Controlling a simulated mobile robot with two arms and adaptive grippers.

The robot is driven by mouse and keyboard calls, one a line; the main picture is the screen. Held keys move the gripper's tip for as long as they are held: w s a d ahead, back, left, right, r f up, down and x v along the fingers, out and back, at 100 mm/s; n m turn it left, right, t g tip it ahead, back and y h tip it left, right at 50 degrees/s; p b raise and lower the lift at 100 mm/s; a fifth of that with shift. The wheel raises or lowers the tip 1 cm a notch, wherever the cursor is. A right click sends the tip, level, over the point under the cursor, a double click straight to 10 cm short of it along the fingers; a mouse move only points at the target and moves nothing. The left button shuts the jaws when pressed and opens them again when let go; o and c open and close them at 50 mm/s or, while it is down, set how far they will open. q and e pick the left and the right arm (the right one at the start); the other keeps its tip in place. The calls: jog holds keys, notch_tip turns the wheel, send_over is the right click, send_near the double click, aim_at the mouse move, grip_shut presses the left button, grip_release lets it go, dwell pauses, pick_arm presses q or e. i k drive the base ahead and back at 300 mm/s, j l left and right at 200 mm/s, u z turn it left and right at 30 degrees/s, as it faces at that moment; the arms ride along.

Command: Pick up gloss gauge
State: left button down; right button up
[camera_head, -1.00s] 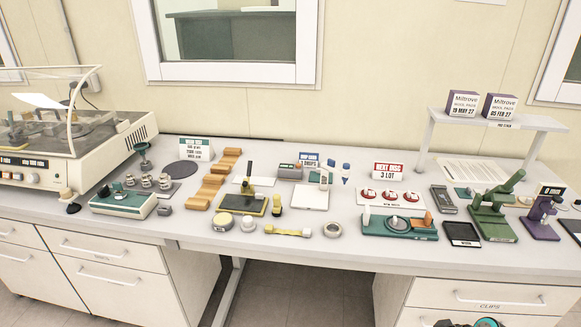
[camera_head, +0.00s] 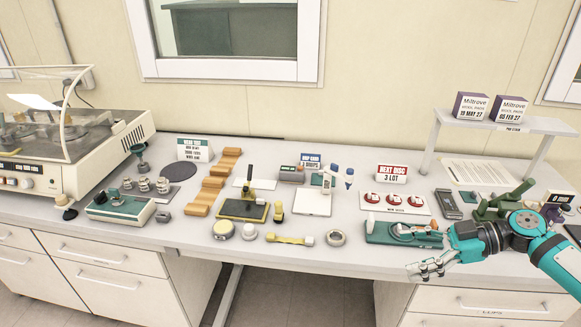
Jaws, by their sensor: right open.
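I cannot tell for sure which object is the gloss gauge. A small dark grey hand-held device (camera_head: 447,204) lies on the right half of the bench and may be it. My right gripper (camera_head: 420,272) is open and empty at the bench's front edge, nearer to me than that device and to its left. The gripper is just in front of a green tray-like fixture (camera_head: 380,234). My right arm comes in from the right and hides part of the bench there. My left gripper is out of view.
A dark green press (camera_head: 500,203) stands right of the grey device, partly behind my arm. A white plate with red discs (camera_head: 384,203) lies behind the green fixture. A raised white shelf (camera_head: 520,127) carries two boxes. Several small tools fill the middle.

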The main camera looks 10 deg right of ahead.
aim_at(286, 173)
jog(key=i, duration=1.75)
